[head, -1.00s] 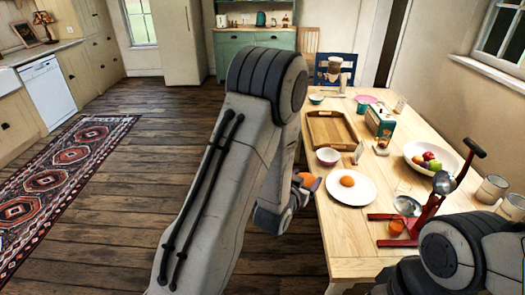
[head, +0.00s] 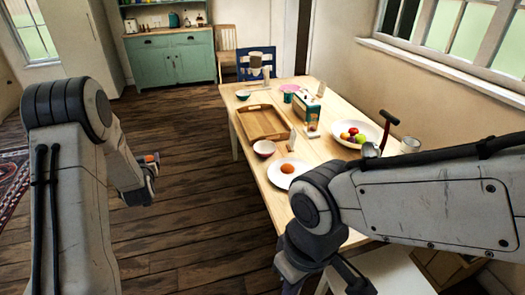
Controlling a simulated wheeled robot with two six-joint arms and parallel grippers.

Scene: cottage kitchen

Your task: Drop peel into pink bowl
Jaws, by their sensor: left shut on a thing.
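My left gripper (head: 152,170) is at the left, over the floor and apart from the table. It is shut on a small orange piece (head: 152,158), likely the peel, which shows only partly. The pink bowl (head: 264,150), pale inside, stands on the table (head: 262,182) near its left edge, to the right of my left gripper. A white plate (head: 275,178) with a round orange fruit piece (head: 287,168) lies just in front of the bowl. My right gripper (head: 350,275) is low in the view by the table's near end; its fingers are mostly hidden.
A wooden tray (head: 262,122) lies behind the bowl. Floor left of the table is clear.

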